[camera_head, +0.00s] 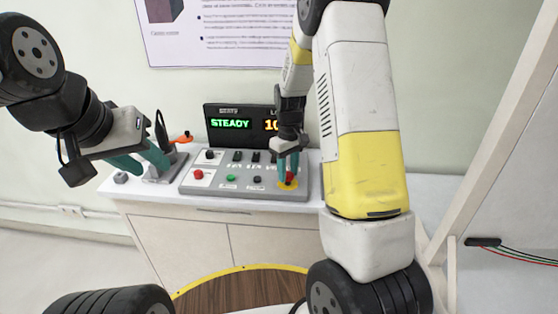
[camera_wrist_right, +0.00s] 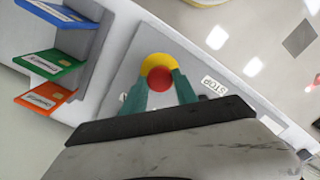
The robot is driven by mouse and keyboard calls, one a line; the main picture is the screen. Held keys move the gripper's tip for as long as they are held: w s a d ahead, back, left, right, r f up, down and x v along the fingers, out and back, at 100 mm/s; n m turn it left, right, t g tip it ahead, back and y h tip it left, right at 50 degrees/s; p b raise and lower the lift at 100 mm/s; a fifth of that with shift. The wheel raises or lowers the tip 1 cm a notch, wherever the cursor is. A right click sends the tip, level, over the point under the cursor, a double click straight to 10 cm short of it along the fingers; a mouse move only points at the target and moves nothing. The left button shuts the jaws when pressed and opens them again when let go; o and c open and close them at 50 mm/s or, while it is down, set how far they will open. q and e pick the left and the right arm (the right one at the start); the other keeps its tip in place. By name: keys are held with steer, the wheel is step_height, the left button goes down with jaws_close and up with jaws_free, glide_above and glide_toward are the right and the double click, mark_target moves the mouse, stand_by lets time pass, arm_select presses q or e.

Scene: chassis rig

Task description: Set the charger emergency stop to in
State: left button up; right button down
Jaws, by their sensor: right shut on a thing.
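The emergency stop is a red button (camera_wrist_right: 159,78) on a yellow round base (camera_wrist_right: 154,62), with a STOP label beside it in the right wrist view. In the head view its yellow base (camera_head: 288,185) is at the right front of the grey control panel (camera_head: 215,189). My right gripper (camera_head: 288,175) points down at it, and its teal fingers (camera_wrist_right: 160,88) are shut on the red button from both sides. The fingers partly hide the button in the head view. My left gripper (camera_head: 152,167) is open and empty, at the left near the panel.
The panel has another red button (camera_head: 198,174), a green button (camera_head: 231,178) and several dark switches. A display (camera_head: 238,122) reading STEADY stands behind. An orange-tipped lever fixture (camera_head: 182,139) is left of the panel. Colored card slots (camera_wrist_right: 50,64) show in the right wrist view.

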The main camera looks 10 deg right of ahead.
mark_target(288, 174)
steer(key=shift+f, duration=0.6)
steer(key=c, duration=0.9)
jaws_free()
steer(key=shift+c, duration=0.2)
step_height(288, 174, up, 7)
steer(key=shift+w+f, duration=0.1)
steer(key=shift+r, duration=0.5)
